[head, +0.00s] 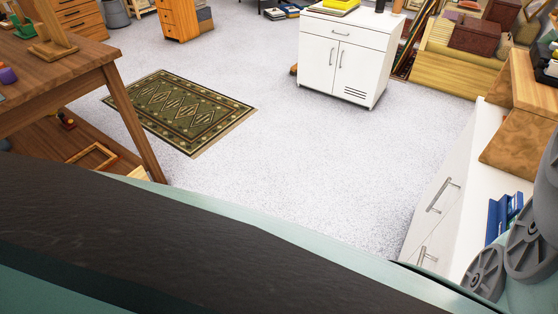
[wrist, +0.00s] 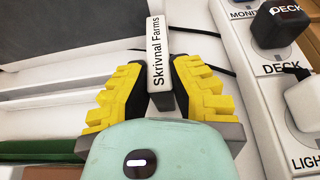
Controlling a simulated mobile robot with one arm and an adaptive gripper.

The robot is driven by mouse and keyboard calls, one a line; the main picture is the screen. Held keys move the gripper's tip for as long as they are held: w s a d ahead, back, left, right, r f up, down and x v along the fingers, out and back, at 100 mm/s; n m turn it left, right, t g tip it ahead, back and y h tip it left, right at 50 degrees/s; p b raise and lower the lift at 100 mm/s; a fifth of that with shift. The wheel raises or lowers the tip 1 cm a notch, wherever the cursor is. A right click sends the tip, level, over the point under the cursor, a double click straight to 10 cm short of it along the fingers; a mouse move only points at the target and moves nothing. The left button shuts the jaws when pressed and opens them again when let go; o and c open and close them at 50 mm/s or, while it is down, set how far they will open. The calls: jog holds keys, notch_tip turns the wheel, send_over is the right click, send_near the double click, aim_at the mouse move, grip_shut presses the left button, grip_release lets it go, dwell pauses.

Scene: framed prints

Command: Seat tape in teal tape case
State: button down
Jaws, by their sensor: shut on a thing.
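In the wrist view, my gripper (wrist: 164,82) has its yellow and black fingers closed on a thin upright piece, taken to be the tape (wrist: 157,52). It has a dark edge and a white label reading "Skrivnal Farms". The label sticks out beyond the fingertips, and its lower part is between the fingers. Neither the gripper nor the tape shows in the head view. I cannot make out a teal tape case in either view.
A white power strip (wrist: 243,75) with black and white plugs lies right of the gripper, with dark cables behind. A dark grey slab (wrist: 70,30) is at upper left. In the head view, blue items (head: 505,215) stand on a white cabinet (head: 435,205); the floor (head: 290,150) is clear.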

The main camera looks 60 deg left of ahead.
jog(key=shift+w, duration=0.15)
jog(key=shift+f, duration=0.15)
jog(key=c, duration=1)
grip_release()
